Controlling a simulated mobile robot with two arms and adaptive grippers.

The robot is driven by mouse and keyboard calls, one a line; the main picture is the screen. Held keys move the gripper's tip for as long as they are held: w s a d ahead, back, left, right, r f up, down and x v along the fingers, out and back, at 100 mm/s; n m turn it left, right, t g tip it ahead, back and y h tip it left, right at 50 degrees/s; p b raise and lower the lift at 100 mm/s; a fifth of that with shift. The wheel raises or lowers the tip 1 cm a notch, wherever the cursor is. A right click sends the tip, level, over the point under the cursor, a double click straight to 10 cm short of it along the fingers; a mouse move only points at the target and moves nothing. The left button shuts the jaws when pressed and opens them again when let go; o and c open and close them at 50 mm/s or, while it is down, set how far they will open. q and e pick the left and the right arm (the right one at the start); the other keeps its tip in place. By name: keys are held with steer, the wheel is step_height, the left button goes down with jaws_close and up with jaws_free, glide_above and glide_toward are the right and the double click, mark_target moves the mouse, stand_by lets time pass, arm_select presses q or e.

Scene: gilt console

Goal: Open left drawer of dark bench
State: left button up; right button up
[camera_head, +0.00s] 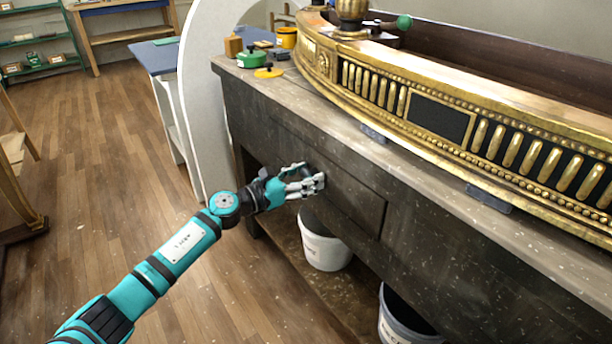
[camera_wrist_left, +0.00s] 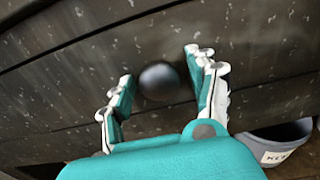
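The dark bench (camera_head: 265,105) runs from the upper left to the lower right of the head view. Its left drawer (camera_head: 355,200) looks shut, its front level with the bench face. My left gripper (camera_head: 312,184) is at the drawer front. In the left wrist view a round dark knob (camera_wrist_left: 160,80) sits on the drawer face, between the two spread fingers of my left gripper (camera_wrist_left: 158,88). The fingers are open and a gap shows on each side of the knob. My right gripper is not in view.
A gilt curved console piece (camera_head: 440,118) lies on the bench top. Green (camera_head: 250,60) and yellow (camera_head: 269,72) containers stand at its left end. A white bucket (camera_head: 325,245) and a grey bucket (camera_head: 400,322) are below the bench. The wooden floor at left is mostly clear.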

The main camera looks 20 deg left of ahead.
arm_select(q)
jaws_close()
stand_by(0.5)
